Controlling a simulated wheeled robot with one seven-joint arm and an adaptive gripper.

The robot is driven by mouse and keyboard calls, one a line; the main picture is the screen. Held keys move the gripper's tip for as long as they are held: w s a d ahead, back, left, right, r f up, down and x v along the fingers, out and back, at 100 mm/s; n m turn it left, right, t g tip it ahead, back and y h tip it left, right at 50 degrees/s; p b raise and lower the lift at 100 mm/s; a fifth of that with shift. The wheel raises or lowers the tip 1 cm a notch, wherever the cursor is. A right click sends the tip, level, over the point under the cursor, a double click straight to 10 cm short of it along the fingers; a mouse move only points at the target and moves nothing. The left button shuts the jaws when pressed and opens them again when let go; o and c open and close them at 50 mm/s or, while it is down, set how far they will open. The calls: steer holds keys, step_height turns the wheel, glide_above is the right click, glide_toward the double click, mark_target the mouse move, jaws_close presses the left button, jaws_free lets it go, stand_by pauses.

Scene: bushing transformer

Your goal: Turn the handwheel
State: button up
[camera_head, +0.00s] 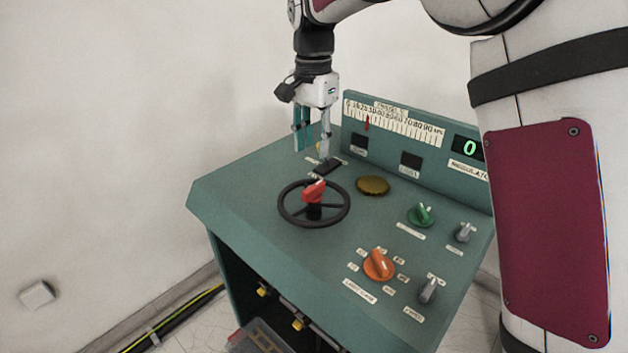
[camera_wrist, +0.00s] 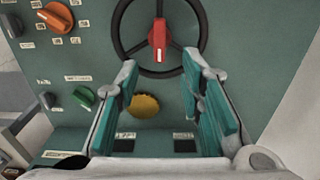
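The black handwheel (camera_head: 314,212) lies on the sloped top of the green console, with a red grip (camera_head: 315,190) at its middle. In the wrist view the handwheel (camera_wrist: 118,38) shows at the top, partly cut off by the frame edge, with its red grip (camera_wrist: 158,40) pointing down the picture. My gripper (camera_head: 313,153) hangs above the back part of the console, behind the handwheel and apart from it. In the wrist view my gripper (camera_wrist: 158,68) has its two teal-padded fingers spread wide, with nothing between them.
The console (camera_head: 245,185) carries a brass round button (camera_head: 373,185), a green knob (camera_head: 421,214), an orange knob (camera_head: 379,265) and grey switches (camera_head: 428,290). A raised back panel holds a scale (camera_head: 395,122) and a digital display reading 0 (camera_head: 469,148). White wall stands behind.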

mark_target(314, 186)
step_height(314, 186, down, 11)
steer(key=shift+r, duration=0.2)
steer(key=shift+c, duration=0.2)
jaws_close()
